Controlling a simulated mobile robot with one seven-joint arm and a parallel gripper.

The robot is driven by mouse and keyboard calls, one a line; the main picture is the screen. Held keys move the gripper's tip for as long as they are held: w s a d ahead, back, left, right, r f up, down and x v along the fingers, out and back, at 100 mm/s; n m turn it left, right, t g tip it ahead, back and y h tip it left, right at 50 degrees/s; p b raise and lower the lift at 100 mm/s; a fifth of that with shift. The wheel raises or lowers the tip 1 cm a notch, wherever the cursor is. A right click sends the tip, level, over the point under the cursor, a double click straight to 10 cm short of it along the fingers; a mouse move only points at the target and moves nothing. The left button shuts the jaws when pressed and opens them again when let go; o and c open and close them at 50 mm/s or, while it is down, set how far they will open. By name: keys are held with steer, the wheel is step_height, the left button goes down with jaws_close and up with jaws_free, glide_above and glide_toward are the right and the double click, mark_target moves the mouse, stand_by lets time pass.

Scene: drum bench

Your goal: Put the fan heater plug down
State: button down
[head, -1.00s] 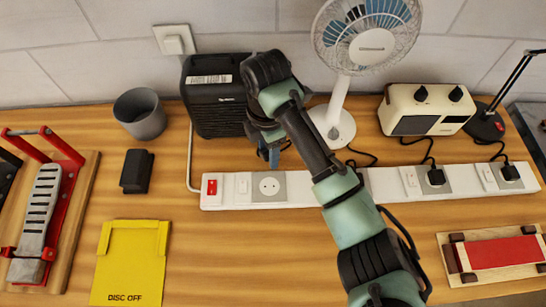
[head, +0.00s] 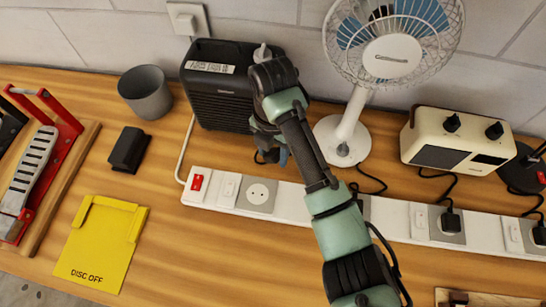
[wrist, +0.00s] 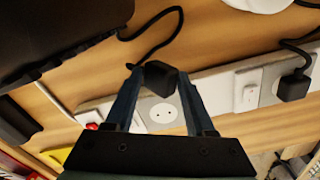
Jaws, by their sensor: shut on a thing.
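The fan heater plug (wrist: 165,77) is a small black block with a black cable (wrist: 155,30) running up and left towards the fan heater. My gripper (wrist: 159,73) is shut on the plug. In the head view my gripper (head: 270,155) is above the bench between the heater and the power strip; the arm hides most of the plug there. The fan heater (head: 222,112) is a black ribbed box at the back. The white power strip (head: 285,203) has an empty socket (head: 257,194), which shows beyond the plug in the wrist view (wrist: 163,113).
A white fan (head: 348,130) stands right of my arm, beside a cream radio-like box (head: 450,140). A grey cup (head: 146,95), a black block (head: 128,150) and a yellow "DISC OFF" card (head: 100,245) are on the left.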

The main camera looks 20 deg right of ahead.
mark_target(273, 169)
steer(key=shift+f, duration=1.6)
steer(key=shift+s+f, duration=0.1)
steer(key=shift+f, duration=0.55)
steer(key=shift+c, duration=1.2)
jaws_free()
step_height(273, 169, up, 13)
steer(key=shift+r+p, duration=0.2)
steer(key=shift+p, duration=0.8)
